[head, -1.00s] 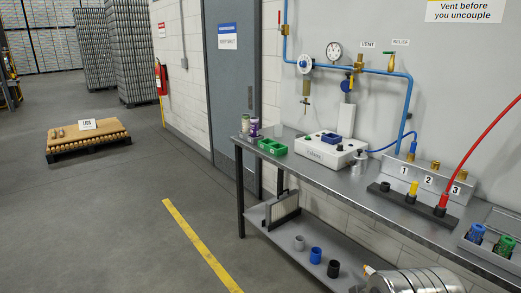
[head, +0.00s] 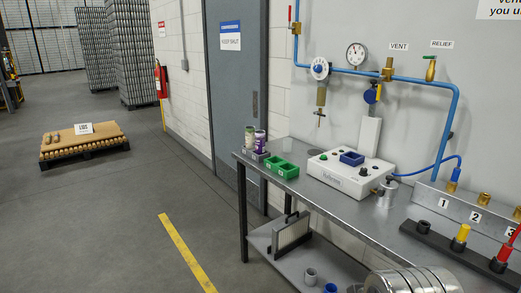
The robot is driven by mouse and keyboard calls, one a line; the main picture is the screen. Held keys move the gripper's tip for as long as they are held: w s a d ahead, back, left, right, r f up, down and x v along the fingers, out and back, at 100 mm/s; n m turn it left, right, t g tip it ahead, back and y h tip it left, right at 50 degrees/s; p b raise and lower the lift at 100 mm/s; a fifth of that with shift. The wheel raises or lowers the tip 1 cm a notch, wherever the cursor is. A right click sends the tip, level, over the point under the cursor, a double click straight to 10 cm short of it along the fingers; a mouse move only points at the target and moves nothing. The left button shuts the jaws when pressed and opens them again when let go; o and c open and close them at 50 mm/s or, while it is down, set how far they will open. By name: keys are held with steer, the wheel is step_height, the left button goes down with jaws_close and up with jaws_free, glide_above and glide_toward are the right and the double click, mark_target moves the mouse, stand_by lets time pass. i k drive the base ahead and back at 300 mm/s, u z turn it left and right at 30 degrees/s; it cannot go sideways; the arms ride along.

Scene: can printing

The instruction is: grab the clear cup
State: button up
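I cannot make out a clear cup for certain. On the far left end of the steel bench (head: 330,200) stand a pale green-and-white can (head: 250,138) and a purple-and-white can (head: 260,143), in or beside a small grey holder. A green two-compartment tray (head: 282,168) sits to their right and looks empty. A small metal cylinder (head: 387,194) stands to the right of the white instrument box. My gripper is not in view. Stacked metal rings at the bottom right look like part of my arm.
The white box (head: 345,172) carries a blue block (head: 352,158). Above the bench run blue pipes (head: 400,75) with valves and a gauge. A dark rack (head: 455,243) lies at the right. Dark and blue cups are on the lower shelf.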

mark_target(287, 145)
steer(key=u, duration=0.15)
steer(key=i, duration=1.7)
steer(key=u, duration=0.25)
steer(key=i, duration=1.5)
steer(key=u, duration=0.15)
